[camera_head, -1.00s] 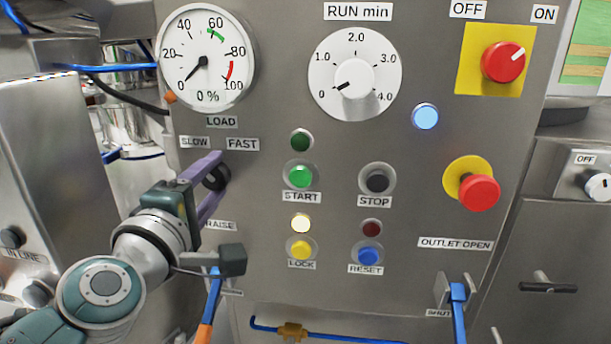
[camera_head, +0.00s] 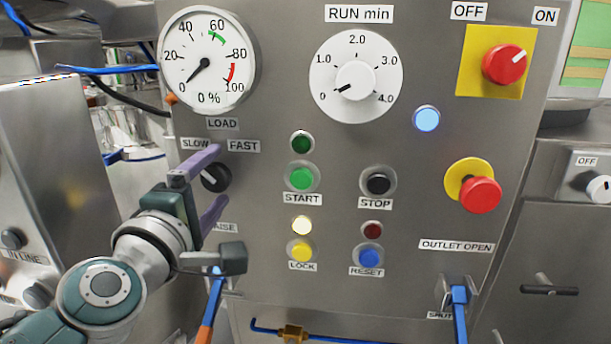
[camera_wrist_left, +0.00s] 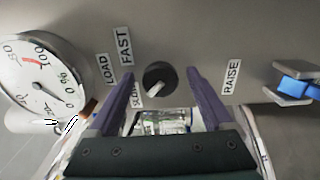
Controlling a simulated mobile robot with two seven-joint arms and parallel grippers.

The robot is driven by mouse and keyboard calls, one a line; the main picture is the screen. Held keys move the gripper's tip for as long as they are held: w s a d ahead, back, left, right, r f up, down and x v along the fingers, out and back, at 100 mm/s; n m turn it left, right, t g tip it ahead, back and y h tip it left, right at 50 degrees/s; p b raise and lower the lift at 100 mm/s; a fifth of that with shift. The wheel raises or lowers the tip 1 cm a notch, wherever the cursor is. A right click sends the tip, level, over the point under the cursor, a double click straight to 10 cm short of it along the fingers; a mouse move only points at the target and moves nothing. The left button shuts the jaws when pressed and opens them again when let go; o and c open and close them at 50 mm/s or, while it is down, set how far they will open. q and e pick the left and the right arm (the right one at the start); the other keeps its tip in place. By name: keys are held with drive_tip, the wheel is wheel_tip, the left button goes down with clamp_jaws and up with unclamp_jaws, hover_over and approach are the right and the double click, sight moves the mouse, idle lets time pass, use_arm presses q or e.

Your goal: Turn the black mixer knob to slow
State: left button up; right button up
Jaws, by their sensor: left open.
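The black mixer knob (camera_head: 217,179) is on the steel panel below the SLOW (camera_head: 195,143) and FAST (camera_head: 243,146) labels. Its white mark points up and left, toward SLOW. The knob also shows in the left wrist view (camera_wrist_left: 160,75), its white mark toward the SLOW label, which is partly hidden by a finger. My left gripper (camera_head: 220,177) is open, with one purple finger above the knob and one below it. In the left wrist view the fingers (camera_wrist_left: 161,77) stand on either side of the knob with gaps. My right gripper is not in view.
The load gauge (camera_head: 207,62) is above the knob. The START button (camera_head: 301,178) and STOP button (camera_head: 378,182) are to its right. A red emergency button (camera_head: 480,194) sits farther right.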

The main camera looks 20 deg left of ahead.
use_arm(q)
drive_tip(key=v, duration=1)
drive_tip(key=shift+b, duration=0.4)
drive_tip(key=shift+d, duration=0.1)
